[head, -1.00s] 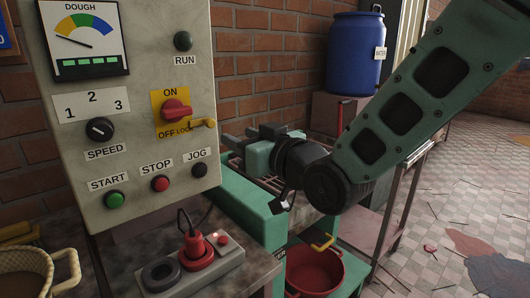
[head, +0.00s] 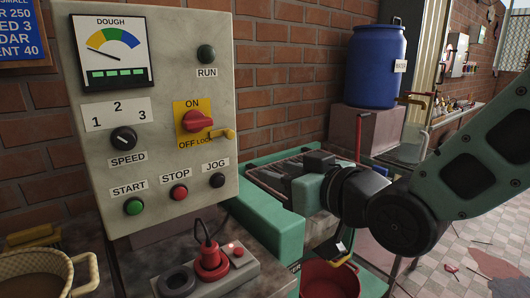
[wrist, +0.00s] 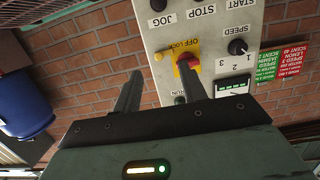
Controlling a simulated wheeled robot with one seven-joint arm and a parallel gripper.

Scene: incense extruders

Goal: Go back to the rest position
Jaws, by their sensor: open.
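My gripper (head: 290,172) is open and empty, to the right of the grey control panel (head: 222,110) in the head view. In the wrist view its two fingers (wrist: 160,72) stand apart, with the panel (wrist: 163,28) beyond them, turned upside down. The panel carries a red rotary switch (head: 198,122) on a yellow ON/OFF LOCK plate with a yellow hasp (head: 222,134). One finger overlaps that switch in the wrist view. My gripper appears clear of the panel.
A green machine body (head: 265,222) lies below my gripper, with a red bucket (head: 330,280) beside it. A blue barrel (head: 376,66) stands behind on a stand (head: 365,130). Tiled floor opens at right.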

